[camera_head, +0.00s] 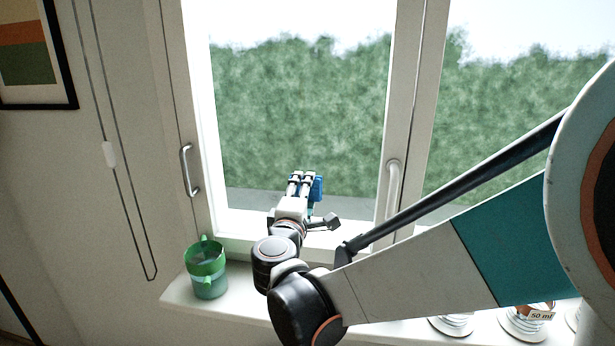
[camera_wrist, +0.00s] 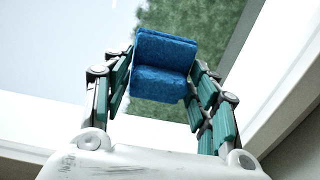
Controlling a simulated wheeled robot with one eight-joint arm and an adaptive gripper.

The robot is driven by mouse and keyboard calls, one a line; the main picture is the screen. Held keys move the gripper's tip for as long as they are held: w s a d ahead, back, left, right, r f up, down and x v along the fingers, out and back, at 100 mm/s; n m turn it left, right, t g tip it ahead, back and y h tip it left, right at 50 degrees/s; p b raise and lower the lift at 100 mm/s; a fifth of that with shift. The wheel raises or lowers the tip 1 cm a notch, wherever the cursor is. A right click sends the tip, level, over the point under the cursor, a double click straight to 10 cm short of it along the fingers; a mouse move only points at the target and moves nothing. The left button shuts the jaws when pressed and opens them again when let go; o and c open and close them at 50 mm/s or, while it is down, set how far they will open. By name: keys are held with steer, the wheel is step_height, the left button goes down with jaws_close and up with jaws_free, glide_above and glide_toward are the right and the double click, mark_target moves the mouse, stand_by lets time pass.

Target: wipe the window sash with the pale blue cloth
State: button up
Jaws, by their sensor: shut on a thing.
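The window sash (camera_head: 172,70) is the white-framed left pane, with green hedge and bright sky behind the glass. My gripper (camera_head: 303,177) is in front of the lower part of this pane. It is shut on a folded blue cloth (camera_head: 318,188), which shows a stronger blue than pale. In the wrist view the cloth (camera_wrist: 165,52) sits between the two fingers, with its folded layers facing the camera. Whether the cloth touches the glass cannot be told.
A green two-handled container (camera_head: 207,268) stands at the left end of the white sill (camera_head: 240,305). Window handles are at left (camera_head: 187,170) and right (camera_head: 393,185). A looped cord (camera_head: 109,153) hangs left.

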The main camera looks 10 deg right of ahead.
mark_target(263, 183)
steer(key=shift+w+a+b, duration=0.15)
steer(key=shift+w+a, duration=0.5)
steer(key=shift+a, duration=1.05)
steer(key=shift+w+a+b, duration=0.2)
steer(key=shift+w+a, duration=0.4)
steer(key=shift+a, duration=1.1)
steer(key=shift+w+a+b, duration=0.15)
steer(key=shift+w+a, duration=0.5)
steer(key=shift+a, duration=1.05)
steer(key=v, duration=0.6)
steer(key=shift+s, duration=0.2)
steer(key=v, duration=0.2)
steer(key=shift+s+a, duration=0.2)
steer(key=shift+s, duration=0.15)
